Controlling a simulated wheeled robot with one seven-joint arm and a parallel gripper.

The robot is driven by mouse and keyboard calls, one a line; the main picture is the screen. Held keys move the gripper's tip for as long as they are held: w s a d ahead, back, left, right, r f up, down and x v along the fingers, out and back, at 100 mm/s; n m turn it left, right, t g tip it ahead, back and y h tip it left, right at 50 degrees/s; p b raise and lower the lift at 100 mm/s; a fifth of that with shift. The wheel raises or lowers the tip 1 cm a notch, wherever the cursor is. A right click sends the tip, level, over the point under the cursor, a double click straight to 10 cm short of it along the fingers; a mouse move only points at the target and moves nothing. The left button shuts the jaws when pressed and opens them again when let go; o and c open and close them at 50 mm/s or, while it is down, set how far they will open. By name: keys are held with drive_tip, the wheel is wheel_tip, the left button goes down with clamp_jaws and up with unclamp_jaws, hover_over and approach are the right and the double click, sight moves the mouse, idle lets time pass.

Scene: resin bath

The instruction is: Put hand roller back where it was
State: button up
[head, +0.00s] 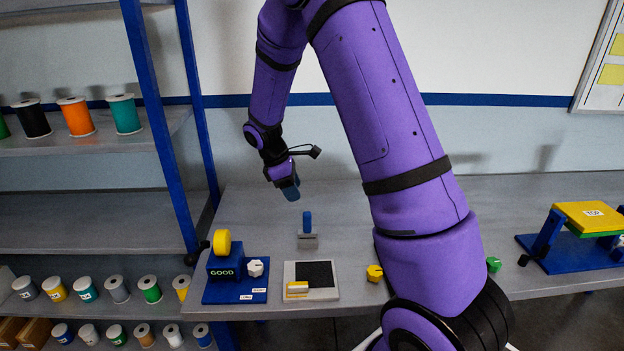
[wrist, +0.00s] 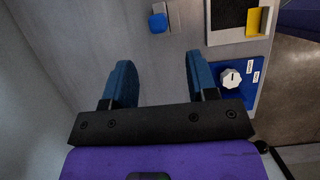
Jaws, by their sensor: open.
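An upright blue handle (head: 307,221), which appears to be the hand roller, stands at a small grey block or holder (head: 307,241) on the bench. How its lower end sits there is too small to tell. The handle also shows at the top of the wrist view (wrist: 157,22), ahead of the fingers. My gripper (head: 290,191) points down above the bench, a little behind and left of the handle. In the wrist view my gripper (wrist: 160,75) has its two blue fingers spread wide, with only bare bench between them. It is open and empty, apart from the handle.
A blue GOOD stand (head: 224,268) with a yellow disc and white knob is front left. Beside it lies a plate with a black pad (head: 314,274) and yellow bar. A spool shelf (head: 90,147) rises at left. A yellow-topped blue stand (head: 590,217) is far right.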

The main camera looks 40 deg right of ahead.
drive_tip(key=s+a+r+m+t+y, duration=0.1)
drive_tip(key=s+a+r+m+t, duration=0.15)
drive_tip(key=s+r, duration=0.5)
drive_tip(key=s+a+r+m+t+y, duration=0.1)
drive_tip(key=s+a+r+m, duration=0.25)
drive_tip(key=r, duration=0.75)
drive_tip(key=s+a+r+m+t, duration=0.2)
drive_tip(key=s+r, duration=0.1)
drive_tip(key=s, duration=0.6)
drive_tip(key=s+a+r+m+t+y, duration=0.1)
drive_tip(key=s+a+r+m+t, duration=0.1)
drive_tip(key=s, duration=0.7)
drive_tip(key=shift+s+a+r+m+y, duration=0.25)
drive_tip(key=shift+r+m, duration=0.25)
drive_tip(key=shift+r, duration=0.45)
drive_tip(key=shift+d, duration=0.1)
